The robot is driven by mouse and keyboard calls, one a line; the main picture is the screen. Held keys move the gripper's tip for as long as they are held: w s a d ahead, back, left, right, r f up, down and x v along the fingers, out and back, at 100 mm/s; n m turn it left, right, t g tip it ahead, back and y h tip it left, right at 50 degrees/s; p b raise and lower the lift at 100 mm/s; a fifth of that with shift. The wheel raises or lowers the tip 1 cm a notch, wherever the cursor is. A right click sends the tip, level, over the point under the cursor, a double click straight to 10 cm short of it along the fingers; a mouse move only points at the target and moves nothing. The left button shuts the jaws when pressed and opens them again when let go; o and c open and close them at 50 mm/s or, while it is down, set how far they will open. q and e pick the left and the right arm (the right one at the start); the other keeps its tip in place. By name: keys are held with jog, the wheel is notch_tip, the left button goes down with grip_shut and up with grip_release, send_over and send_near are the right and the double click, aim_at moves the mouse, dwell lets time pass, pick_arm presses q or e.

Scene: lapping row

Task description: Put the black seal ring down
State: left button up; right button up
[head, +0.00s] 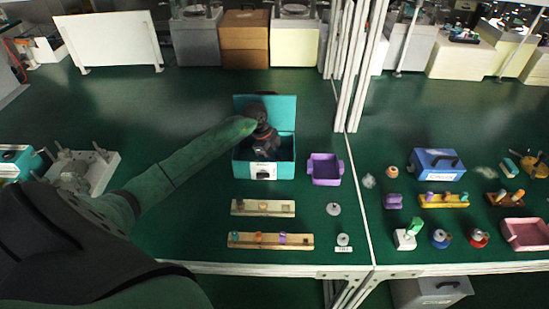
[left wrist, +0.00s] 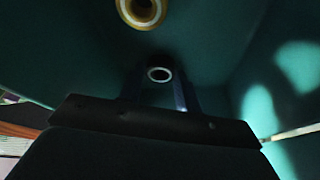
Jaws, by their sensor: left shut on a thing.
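My left gripper (head: 264,152) reaches down into an open teal box (head: 284,171) in the head view, and its tips are hidden there. In the left wrist view the two fingers (left wrist: 158,92) are close together, with a small dark ring with a pale edge (left wrist: 159,81) between their tips. It appears to be the black seal ring, in dim light. A yellow-orange and white ring (left wrist: 142,23) lies beyond it at the top, apart from the fingers. Whether the dark ring touches the box floor cannot be told. My right gripper is not in view.
The box's raised lid (head: 284,104) stands behind the gripper. A purple tray (head: 325,178) is right of the box. Two wooden strips with small parts (head: 250,207) lie in front. Several other bins and parts crowd the right bench.

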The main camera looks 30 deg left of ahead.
pick_arm(q)
jog(key=shift+f, duration=0.15)
jog(key=shift+f, duration=0.1)
jog(key=o, duration=1)
jog(key=shift+c, duration=0.2)
